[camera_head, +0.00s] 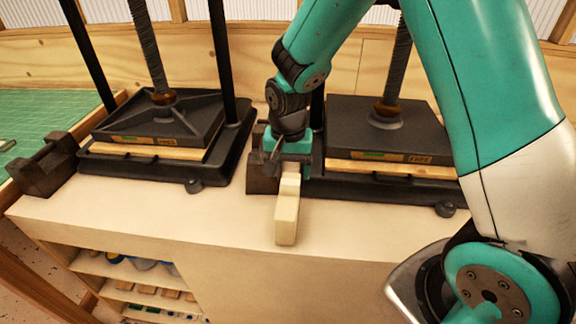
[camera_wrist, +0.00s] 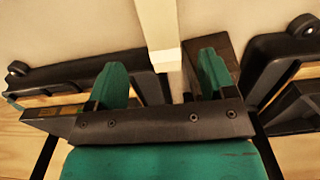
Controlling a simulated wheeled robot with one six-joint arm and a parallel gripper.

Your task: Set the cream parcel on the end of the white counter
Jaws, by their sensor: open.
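The cream parcel (camera_head: 287,212) is a long narrow block on the white counter (camera_head: 180,217), between the two presses, with one end toward the counter's front edge. In the wrist view the parcel (camera_wrist: 158,22) runs down from the top edge toward the space between my fingers. My gripper (camera_head: 286,158) is at the parcel's far end, low over the counter. In the wrist view my gripper (camera_wrist: 163,72) is open, with a teal finger on each side of the parcel's line and visible gaps. Whether either finger touches it is hard to tell.
A black screw press (camera_head: 160,125) stands left and another (camera_head: 385,130) right. A dark block (camera_head: 262,172) is close beside my gripper. A dark iron weight (camera_head: 48,165) sits at the counter's left end. Open shelves (camera_head: 125,270) are below. The front counter strip is clear.

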